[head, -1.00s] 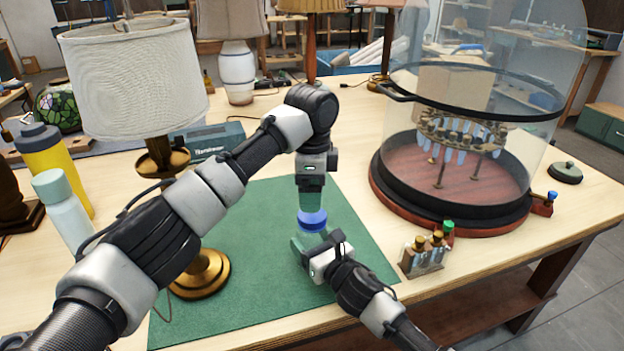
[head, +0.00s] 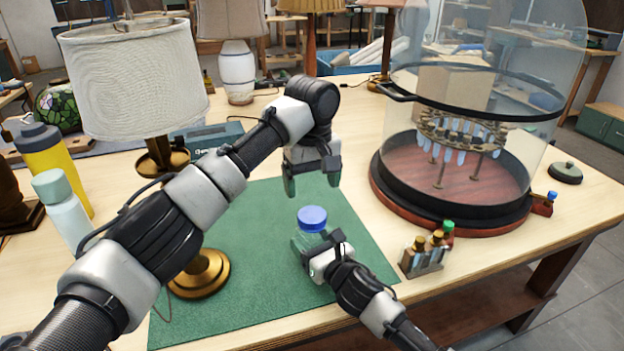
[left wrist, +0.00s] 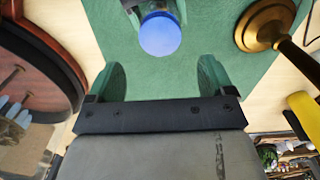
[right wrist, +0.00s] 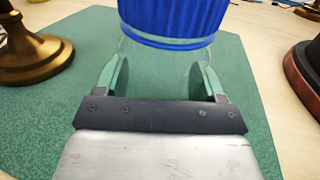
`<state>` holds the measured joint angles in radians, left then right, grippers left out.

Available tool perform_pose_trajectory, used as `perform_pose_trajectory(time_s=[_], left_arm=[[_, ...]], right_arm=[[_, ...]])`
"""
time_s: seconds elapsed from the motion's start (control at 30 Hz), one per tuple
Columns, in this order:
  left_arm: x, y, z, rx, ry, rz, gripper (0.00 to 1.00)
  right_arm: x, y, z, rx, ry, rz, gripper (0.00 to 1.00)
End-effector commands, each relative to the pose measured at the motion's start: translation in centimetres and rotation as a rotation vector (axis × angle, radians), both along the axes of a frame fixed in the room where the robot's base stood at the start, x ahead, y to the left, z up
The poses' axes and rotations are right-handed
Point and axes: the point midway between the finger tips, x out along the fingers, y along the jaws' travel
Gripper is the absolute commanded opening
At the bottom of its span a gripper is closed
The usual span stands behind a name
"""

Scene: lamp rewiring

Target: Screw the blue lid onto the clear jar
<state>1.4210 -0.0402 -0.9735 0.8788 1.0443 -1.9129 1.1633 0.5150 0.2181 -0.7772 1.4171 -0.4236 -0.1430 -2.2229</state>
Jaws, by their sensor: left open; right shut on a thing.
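The blue lid (head: 312,218) sits on top of the clear jar, level as far as I can see. The lid also shows in the left wrist view (left wrist: 160,35) and large in the right wrist view (right wrist: 172,20). The clear jar (right wrist: 160,60) stands on the green mat (head: 262,290), mostly hidden by my right gripper in the head view. My right gripper (head: 312,250) is shut on the jar below the lid. My left gripper (head: 312,190) is open and empty, above and behind the lid, apart from it. I cannot tell how tight the lid is.
A large glass dome on a red base (head: 455,220) stands at the right. A small rack of vials (head: 424,258) stands right of the mat. Two bottles (head: 65,215) stand far left.

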Motion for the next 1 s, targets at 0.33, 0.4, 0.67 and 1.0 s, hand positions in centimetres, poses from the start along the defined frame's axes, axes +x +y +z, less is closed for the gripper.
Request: perform_pose_trajectory(time_s=[0.33, 0.4, 0.67, 1.0], left_arm=[[0.0, 0.0, 0.2, 0.000, 0.000, 0.314, 0.83], [0.0, 0.0, 0.2, 0.000, 0.000, 0.325, 0.83], [0.0, 0.0, 0.2, 0.000, 0.000, 0.325, 0.83], [0.0, 0.1, -3.4, 0.001, 0.004, 0.324, 0.83]], right_arm=[[0.0, 0.0, -0.1, -0.001, 0.001, 0.000, 0.03], [0.0, 0.0, -0.1, -0.001, 0.001, 0.000, 0.03], [0.0, 0.0, -0.1, -0.001, 0.001, 0.000, 0.03], [0.0, 0.0, -0.1, -0.001, 0.001, 0.000, 0.03]])
